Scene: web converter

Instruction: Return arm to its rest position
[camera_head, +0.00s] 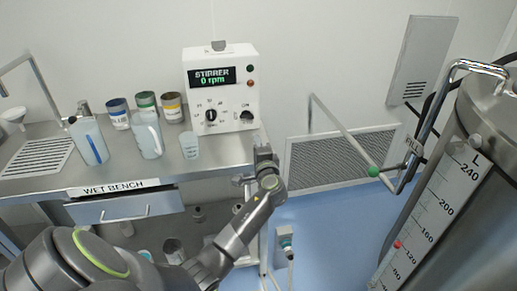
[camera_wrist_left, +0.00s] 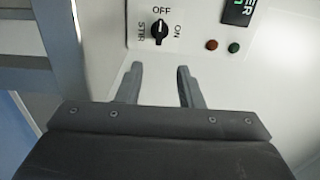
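My left gripper (camera_head: 262,152) is in front of the lower right part of the white stirrer unit (camera_head: 197,75). In the left wrist view its two fingers (camera_wrist_left: 160,88) stand apart with nothing between them. A black knob (camera_wrist_left: 159,32) with the labels OFF, STIR and ON lies beyond the fingertips, with a visible gap. The stirrer display (camera_head: 212,76) reads "STIRRER 0 rpm". My right gripper is in neither view.
The wet bench (camera_head: 226,151) holds a white jug (camera_head: 147,136), a bottle with a blue stripe (camera_head: 90,140), several labelled jars and a small beaker (camera_head: 189,145). A steel tank (camera_head: 480,140) with a level scale stands at right. Blue floor (camera_head: 330,225) is open between them.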

